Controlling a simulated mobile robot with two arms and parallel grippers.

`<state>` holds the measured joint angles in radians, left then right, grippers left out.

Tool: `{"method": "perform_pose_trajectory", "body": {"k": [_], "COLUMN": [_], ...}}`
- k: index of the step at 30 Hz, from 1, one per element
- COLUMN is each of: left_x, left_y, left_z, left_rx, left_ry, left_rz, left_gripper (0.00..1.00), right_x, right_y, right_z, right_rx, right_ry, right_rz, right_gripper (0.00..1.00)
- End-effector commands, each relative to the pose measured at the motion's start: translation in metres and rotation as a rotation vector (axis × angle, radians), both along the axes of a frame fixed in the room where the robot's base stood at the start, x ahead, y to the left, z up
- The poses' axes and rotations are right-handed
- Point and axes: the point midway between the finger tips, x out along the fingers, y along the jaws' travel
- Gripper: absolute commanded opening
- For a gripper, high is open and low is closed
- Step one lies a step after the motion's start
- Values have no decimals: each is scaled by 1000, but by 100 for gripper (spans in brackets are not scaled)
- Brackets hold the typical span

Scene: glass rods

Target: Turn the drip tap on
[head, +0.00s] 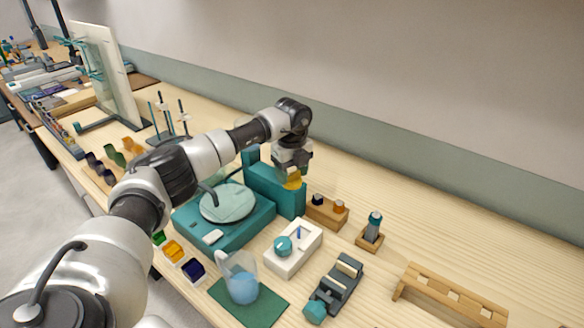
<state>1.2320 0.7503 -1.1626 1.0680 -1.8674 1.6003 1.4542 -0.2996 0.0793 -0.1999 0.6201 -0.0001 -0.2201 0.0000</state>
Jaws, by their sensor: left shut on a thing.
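My left gripper (290,175) points down over the right end of a teal upright block (270,188), at the back of a teal machine (245,225). It is shut on a small amber piece (291,184); I cannot tell if this is the tap's handle. A thin dark curved spout (208,192) reaches over the machine's pale round disc (228,203). No drops or running water can be made out. My left arm hides part of the machine's left side. My right gripper is not in view.
A wooden block (327,214) with dark and amber pieces stands right of the gripper. A white box with a teal knob (284,244), a jug of blue liquid (240,280) and a dark device (338,287) stand in front. A wooden rack (450,293) stands right. The back-right tabletop is clear.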

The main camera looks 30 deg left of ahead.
Motion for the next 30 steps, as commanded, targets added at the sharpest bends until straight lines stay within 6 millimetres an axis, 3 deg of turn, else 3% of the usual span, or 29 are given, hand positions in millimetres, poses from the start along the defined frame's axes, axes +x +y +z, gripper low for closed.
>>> {"method": "perform_pose_trajectory", "body": {"k": [13,30], "left_x": [1,1], "left_y": [1,2], "left_z": [3,2], "left_rx": [2,1], "left_ry": [-6,-6], "left_rz": [266,321], "left_gripper": [32,32], "right_x": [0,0], "right_y": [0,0], "right_z": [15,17], "right_rx": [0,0], "right_ry": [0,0], "right_rz": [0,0], "right_gripper": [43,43]}}
